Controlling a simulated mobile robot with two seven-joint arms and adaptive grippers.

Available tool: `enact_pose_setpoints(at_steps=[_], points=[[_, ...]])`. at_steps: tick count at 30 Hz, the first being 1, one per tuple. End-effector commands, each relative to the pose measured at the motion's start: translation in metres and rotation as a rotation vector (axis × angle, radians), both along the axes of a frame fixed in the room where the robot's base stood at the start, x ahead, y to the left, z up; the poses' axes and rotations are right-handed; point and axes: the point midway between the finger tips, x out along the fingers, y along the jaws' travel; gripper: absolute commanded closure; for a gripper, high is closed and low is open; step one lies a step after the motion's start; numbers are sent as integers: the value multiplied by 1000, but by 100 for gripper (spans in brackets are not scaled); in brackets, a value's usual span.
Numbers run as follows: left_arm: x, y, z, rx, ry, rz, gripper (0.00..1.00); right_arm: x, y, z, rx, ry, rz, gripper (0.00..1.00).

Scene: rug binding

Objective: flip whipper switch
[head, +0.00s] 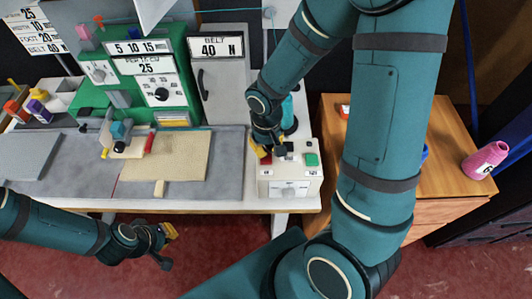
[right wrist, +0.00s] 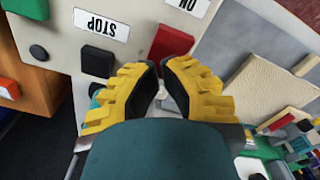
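I cannot tell which control is the whipper switch. My right gripper (head: 268,153) is low over the box's left part and covers some of it. In the right wrist view its yellow fingertips (right wrist: 161,70) nearly meet, with nothing clear between them. Beyond them are a red button (right wrist: 171,42), a black control (right wrist: 97,61) and STOP (right wrist: 101,24) and ON labels. My left gripper (head: 168,234) hangs before the bench, its opening unclear.
A beige rug piece (head: 180,156) lies on the grey bench top beside a small sewing head (head: 121,137). A green machine housing (head: 150,75) stands behind. A wooden cabinet (head: 455,150) with a pink cone spool (head: 484,160) is to the right. Red floor lies in front.

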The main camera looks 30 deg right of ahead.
Motion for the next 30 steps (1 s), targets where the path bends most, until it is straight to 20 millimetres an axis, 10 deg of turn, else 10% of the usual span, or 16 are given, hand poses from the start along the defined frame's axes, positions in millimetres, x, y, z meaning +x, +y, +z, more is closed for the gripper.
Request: enact_pose_setpoints(at_steps=[30], points=[[0, 0, 49, 0, 0, 0, 100, 1, 0, 66, 0, -2, 1, 100]])
